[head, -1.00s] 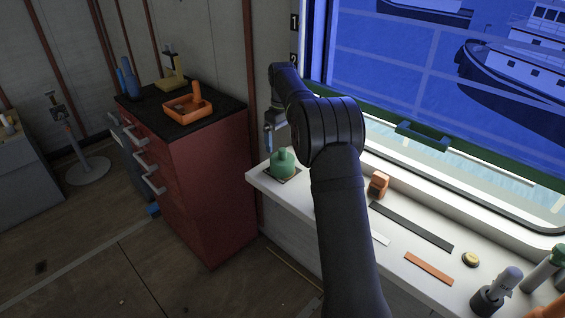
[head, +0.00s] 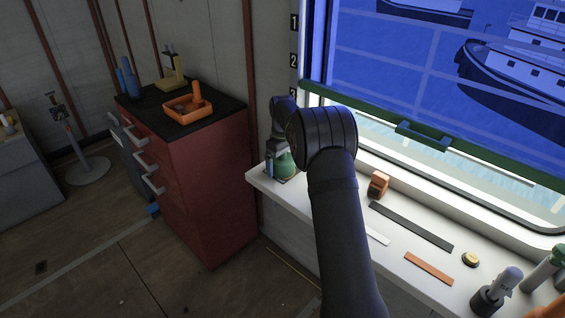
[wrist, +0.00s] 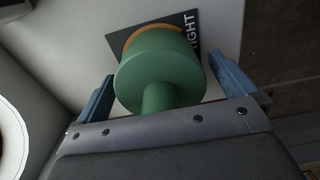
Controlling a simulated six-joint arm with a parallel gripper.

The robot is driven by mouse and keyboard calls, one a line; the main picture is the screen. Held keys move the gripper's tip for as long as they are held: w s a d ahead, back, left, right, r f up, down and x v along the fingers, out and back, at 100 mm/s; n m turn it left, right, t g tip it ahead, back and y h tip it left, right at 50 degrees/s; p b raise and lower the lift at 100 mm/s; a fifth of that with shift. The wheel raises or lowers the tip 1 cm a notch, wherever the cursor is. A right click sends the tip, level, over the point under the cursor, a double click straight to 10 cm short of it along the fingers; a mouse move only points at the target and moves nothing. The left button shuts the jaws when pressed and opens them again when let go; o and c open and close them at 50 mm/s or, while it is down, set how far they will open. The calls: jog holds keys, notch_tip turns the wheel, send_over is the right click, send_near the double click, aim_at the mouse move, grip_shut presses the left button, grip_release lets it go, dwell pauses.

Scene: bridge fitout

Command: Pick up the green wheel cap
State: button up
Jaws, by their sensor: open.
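The green wheel cap (wrist: 158,68) is a rounded cap with a narrower knob on top. It stands on a dark label plate (wrist: 190,35) with partly hidden lettering on the white ledge. In the head view the cap (head: 285,165) is at the ledge's left end, partly behind my gripper (head: 270,166). In the wrist view my gripper (wrist: 170,95) is open, with one blue finger on each side of the cap. A gap shows beside each finger, and the knob points in between them toward the gripper body.
The white ledge (head: 325,203) runs along the window. An orange block (head: 378,185), a dark strip (head: 412,227), an orange strip (head: 428,268) and a yellow-black disc (head: 470,259) lie further right. A red cabinet (head: 205,185) with an orange tray (head: 185,110) stands left.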

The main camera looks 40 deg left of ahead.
jog(key=c, duration=0.9)
jog(key=shift+c, duration=0.2)
jog(key=shift+r, duration=0.15)
